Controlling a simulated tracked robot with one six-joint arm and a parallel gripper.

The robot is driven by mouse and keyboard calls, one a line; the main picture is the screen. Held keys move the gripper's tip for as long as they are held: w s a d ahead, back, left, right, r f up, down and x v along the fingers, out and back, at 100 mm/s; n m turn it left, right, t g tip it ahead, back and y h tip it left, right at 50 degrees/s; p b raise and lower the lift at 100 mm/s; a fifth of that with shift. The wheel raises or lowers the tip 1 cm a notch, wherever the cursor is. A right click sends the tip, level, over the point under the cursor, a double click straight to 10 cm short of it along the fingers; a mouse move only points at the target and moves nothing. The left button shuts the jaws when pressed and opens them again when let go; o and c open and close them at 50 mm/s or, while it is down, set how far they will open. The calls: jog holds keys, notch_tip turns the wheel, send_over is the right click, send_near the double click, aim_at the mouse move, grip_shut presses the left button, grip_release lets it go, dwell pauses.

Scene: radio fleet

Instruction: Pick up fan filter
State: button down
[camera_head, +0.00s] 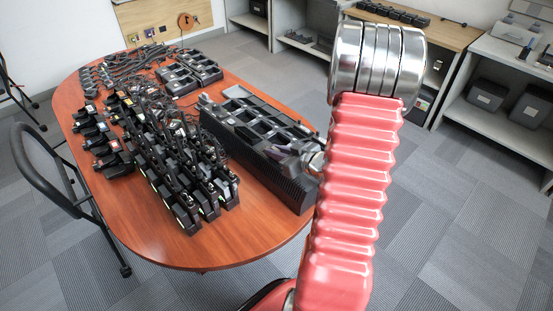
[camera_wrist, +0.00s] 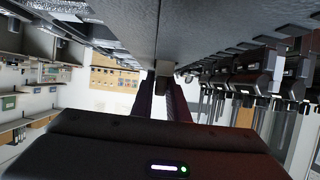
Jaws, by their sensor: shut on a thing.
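My gripper (camera_wrist: 164,90) shows from behind in the wrist view, its two dark fingers close together, their tips against a dark surface. In the head view, its metal end (camera_head: 313,160) is partly hidden by my red arm, at the right end of a long black unit (camera_head: 265,165) with open bays and a ribbed side. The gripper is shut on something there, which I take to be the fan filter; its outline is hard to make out.
Rows of radios in black chargers (camera_head: 185,200) crowd the left of the oval wooden table (camera_head: 190,255). More chargers (camera_head: 190,72) and cables lie further back. A black chair (camera_head: 40,170) stands at the left. Shelves (camera_head: 480,120) line the right wall. The carpet on the right is clear.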

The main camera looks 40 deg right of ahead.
jog(key=shift+r, duration=0.15)
jog(key=shift+r, duration=4.85)
jog(key=shift+a, duration=0.1)
